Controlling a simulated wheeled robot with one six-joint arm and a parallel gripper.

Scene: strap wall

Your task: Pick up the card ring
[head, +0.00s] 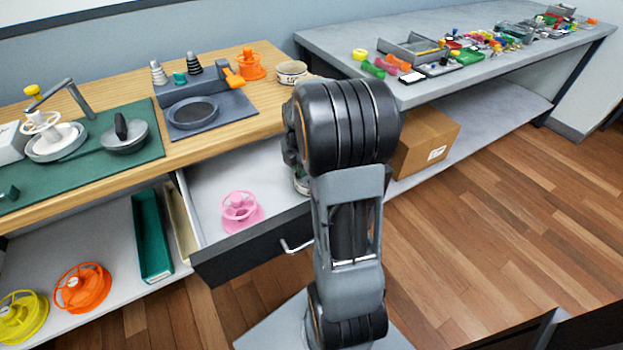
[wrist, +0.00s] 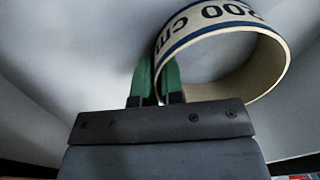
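The card ring (wrist: 222,30) is a cream band with blue edge lines and the print "200 cm". It fills the upper right of the wrist view, over a pale grey surface. My gripper (wrist: 158,75) has two green fingers close together, one on each side of the ring's left wall. They look shut on that wall, with one finger inside the ring and one outside. Only a small pale sliver (head: 300,181) of what looks like the ring shows beside my arm, in the open drawer.
The open drawer (head: 245,252) also holds a pink spool (head: 241,211). A similar printed ring (head: 292,72) stands on the wooden bench (head: 215,137). A grey table (head: 335,47) with several small things is at right, above a cardboard box (head: 423,140). Floor at right is clear.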

